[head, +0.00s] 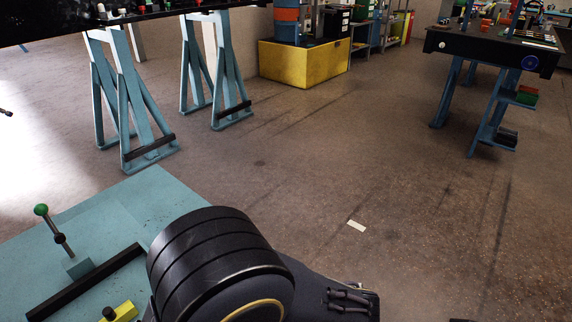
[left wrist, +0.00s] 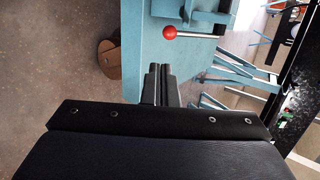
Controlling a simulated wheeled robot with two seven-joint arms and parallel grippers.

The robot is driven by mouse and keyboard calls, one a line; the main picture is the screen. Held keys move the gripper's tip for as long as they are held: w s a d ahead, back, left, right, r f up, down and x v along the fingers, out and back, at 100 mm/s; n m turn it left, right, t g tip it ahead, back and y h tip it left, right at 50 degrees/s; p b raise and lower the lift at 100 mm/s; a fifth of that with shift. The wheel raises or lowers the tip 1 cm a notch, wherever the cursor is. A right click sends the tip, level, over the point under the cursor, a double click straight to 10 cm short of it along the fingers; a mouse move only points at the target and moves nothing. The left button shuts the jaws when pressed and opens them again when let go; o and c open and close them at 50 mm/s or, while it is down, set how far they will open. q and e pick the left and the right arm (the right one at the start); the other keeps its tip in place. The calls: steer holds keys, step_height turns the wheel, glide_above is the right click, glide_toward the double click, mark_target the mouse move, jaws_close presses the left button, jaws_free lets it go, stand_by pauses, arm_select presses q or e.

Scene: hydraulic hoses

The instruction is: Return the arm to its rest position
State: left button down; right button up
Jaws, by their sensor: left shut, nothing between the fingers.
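My left gripper (left wrist: 158,84) shows in the left wrist view, its two dark fingers together with nothing between them. It is beside the edge of a turquoise bench (left wrist: 185,62), apart from any object as far as I can see. In the head view a large black ribbed part of my own arm fills the bottom middle, but the left gripper itself does not show there. My right gripper is in neither view.
The turquoise bench (head: 110,215) at lower left carries a green-knobbed lever (head: 41,210). A red-knobbed lever (left wrist: 170,32) shows in the wrist view. Trestles (head: 130,100), a yellow bin (head: 305,65) and a dark table (head: 490,48) stand farther off.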

arm_select(q)
steer(key=s+a+r+n+t+h, duration=0.1)
steer(key=s+a+r+n+h, duration=0.3)
steer(key=s+a+r+h, duration=0.25)
steer(key=s+a+r+n+t+h, duration=0.1)
steer(key=s+a+r+n+h, duration=0.3)
steer(key=a+h, duration=0.45)
step_height(320, 180, up, 29)
steer(key=y+p, duration=0.1)
steer(key=p, duration=2.9)
steer(key=shift+s+a+r+g+y, duration=0.15)
steer(key=shift+s+a+g+y, duration=0.15)
steer(key=shift+a+g, duration=0.1)
